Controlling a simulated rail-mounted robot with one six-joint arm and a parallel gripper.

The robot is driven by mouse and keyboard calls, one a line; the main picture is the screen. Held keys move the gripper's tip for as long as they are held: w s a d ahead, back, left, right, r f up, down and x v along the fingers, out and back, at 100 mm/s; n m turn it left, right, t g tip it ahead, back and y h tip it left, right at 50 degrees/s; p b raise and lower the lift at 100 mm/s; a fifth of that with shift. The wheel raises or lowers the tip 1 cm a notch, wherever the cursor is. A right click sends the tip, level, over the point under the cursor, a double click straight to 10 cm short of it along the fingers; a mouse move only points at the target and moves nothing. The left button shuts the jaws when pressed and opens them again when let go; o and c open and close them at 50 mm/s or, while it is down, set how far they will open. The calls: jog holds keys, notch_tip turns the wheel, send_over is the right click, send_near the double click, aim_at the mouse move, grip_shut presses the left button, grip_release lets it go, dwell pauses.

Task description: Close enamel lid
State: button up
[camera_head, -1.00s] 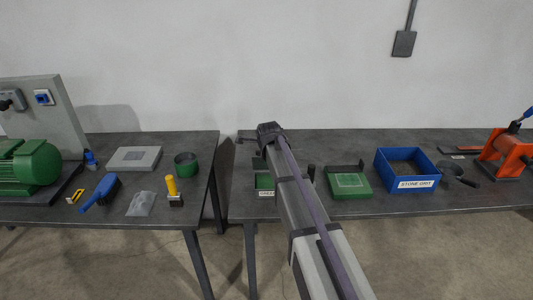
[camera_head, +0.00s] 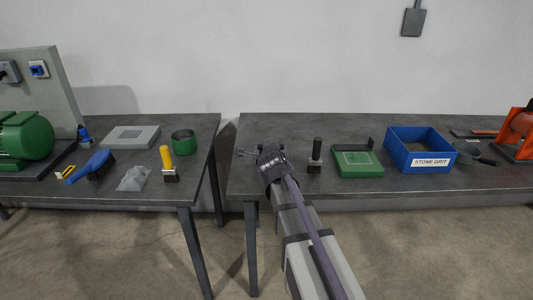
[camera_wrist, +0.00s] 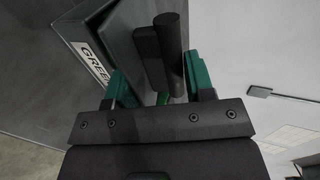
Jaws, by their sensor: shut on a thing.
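In the wrist view, the two green-padded fingers of my gripper (camera_wrist: 162,82) stand either side of a dark round bar (camera_wrist: 172,42), which looks like the enamel lid's handle. My gripper is shut on it. My arm hides the labelled box there, and the lid itself cannot be made out.
On the right table (camera_head: 330,188) are a dark-handled upright tool (camera_head: 315,156), a green tray (camera_head: 357,161), a blue STONE GRIT bin (camera_head: 421,148) and an orange machine (camera_head: 516,132). The left table holds a green cup (camera_head: 184,142), a yellow-handled tool (camera_head: 168,163) and a blue brush (camera_head: 93,167). A gap separates the tables.

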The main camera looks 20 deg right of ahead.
jog(key=shift+o, duration=0.2)
jog(key=shift+s+f, duration=0.1)
jog(key=shift+f, duration=0.25)
jog(key=o, duration=0.9)
jog(key=shift+f, duration=0.1)
jog(key=shift+o, duration=0.8)
jog(key=shift+w+d+f, duration=0.1)
jog(key=shift+w, duration=0.1)
jog(key=shift+s, duration=0.15)
jog(key=shift+s+r, duration=0.2)
jog(key=shift+r, duration=0.1)
jog(key=p+v, duration=0.4)
jog(key=v, duration=0.6)
jog(key=shift+s+a, duration=0.15)
jog(key=shift+a, duration=0.05)
